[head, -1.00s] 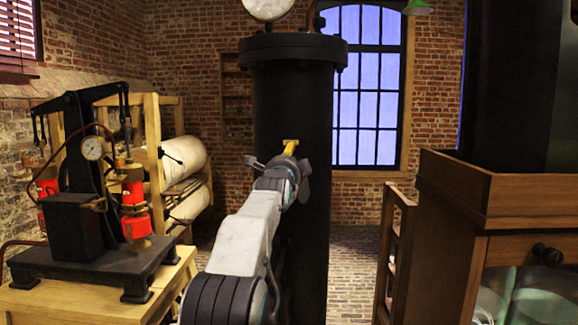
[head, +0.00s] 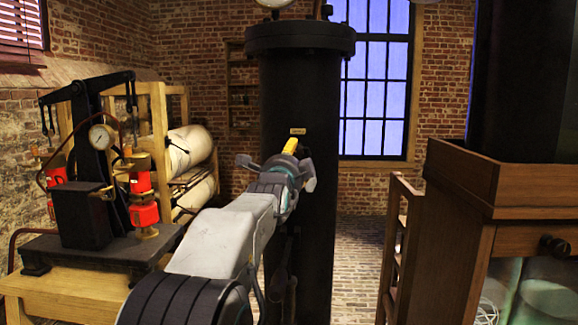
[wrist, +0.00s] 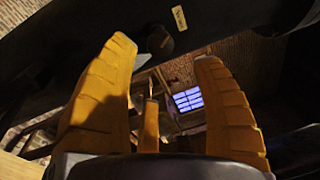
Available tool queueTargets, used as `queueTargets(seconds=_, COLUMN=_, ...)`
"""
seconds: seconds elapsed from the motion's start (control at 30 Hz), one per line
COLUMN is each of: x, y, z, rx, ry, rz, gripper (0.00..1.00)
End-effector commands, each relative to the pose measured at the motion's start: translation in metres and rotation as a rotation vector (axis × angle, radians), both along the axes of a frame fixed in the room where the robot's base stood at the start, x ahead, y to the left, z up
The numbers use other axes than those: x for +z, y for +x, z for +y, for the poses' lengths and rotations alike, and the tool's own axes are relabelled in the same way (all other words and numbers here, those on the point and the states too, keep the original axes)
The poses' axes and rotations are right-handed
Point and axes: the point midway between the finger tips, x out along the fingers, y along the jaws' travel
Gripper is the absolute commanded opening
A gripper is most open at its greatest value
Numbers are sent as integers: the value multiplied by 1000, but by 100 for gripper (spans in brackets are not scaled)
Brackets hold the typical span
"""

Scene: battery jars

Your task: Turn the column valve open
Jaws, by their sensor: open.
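The tall black column (head: 318,200) stands in front of me, with a small yellowish label plate (head: 298,131) on its face. The plate also shows in the wrist view (wrist: 180,17). My gripper (head: 291,146) is in front of the column, just below the plate in the head view. In the wrist view its two yellow fingers are apart (wrist: 165,51). A dark rounded knob (wrist: 160,43), perhaps the valve, shows beyond and between the fingertips; contact is not visible. A narrow orange piece shows lower between the fingers; I cannot tell what it is. In the head view the gripper hides the knob.
A pump-like apparatus with red cylinders (head: 144,209) and a gauge (head: 101,137) stands on a wooden table (head: 75,295) at left. A rack with white rolls (head: 192,150) is behind it. A wooden cabinet (head: 450,230) stands at right. Brick floor is bare between column and cabinet.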

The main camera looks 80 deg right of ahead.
Motion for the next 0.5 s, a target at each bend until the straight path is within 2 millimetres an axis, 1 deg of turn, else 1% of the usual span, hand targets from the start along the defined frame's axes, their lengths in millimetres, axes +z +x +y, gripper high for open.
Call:
queueTargets(seconds=0.03, x=1, y=0, z=6, rx=0, ry=-2, rz=0, gripper=60)
queueTargets(seconds=0.2, x=0, y=0, z=18, rx=0, ry=-1, rz=0, gripper=60)
queueTargets(seconds=0.5, x=-1, y=0, z=26, rx=0, ry=-1, rz=0, gripper=60)
